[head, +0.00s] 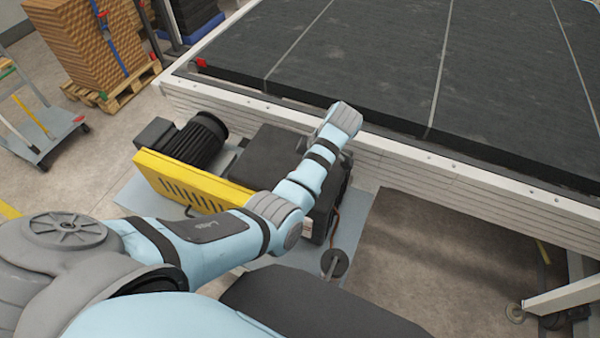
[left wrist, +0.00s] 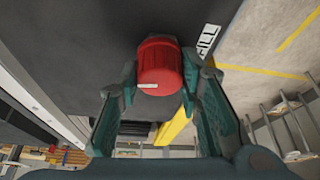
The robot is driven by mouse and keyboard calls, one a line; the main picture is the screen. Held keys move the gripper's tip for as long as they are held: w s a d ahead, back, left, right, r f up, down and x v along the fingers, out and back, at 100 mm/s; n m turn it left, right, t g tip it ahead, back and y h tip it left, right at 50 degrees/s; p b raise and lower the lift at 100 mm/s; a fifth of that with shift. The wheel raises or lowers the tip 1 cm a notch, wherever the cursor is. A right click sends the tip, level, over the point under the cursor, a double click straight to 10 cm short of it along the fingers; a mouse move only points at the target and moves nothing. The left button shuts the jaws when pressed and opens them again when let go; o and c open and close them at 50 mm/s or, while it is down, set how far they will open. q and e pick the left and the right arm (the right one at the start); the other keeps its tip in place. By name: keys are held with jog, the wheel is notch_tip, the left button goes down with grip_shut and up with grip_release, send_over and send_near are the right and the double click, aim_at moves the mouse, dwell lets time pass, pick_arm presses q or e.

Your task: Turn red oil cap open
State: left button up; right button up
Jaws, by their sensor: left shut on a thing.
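The red oil cap (left wrist: 160,66) is in the upper middle of the left wrist view, with a small pale mark on its lower face. My left gripper (left wrist: 160,80) is shut on it, with one green-and-dark finger at each side of the cap. A white label reading "FILL" (left wrist: 207,41) is beside the cap on the dark housing. In the head view my left arm reaches over the dark machine housing (head: 270,155), and the arm hides the cap and the fingers. My right gripper does not show.
A yellow guard (head: 178,182) and a black motor (head: 200,138) stand left of the housing. The large conveyor bed (head: 370,60) with a white side rail (head: 440,160) lies behind. A cart (head: 40,130) and stacked boards on a pallet (head: 85,45) are at the far left.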

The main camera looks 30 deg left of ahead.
pick_arm(q)
jog(key=shift+d, duration=0.1)
jog(key=o, duration=1)
jog(key=shift+o, duration=0.7)
jog(key=v, duration=0.4)
jog(key=shift+w, duration=0.15)
jog(key=shift+w+d+r, duration=0.1)
jog(key=shift+d+r, duration=0.15)
jog(key=shift+d, duration=0.3)
jog(key=shift+w+d+r, duration=0.1)
jog(key=shift+d+r, duration=0.15)
jog(key=shift+d, duration=0.25)
jog(key=w+d, duration=0.2)
jog(key=d, duration=0.8)
jog(key=shift+w, duration=0.1)
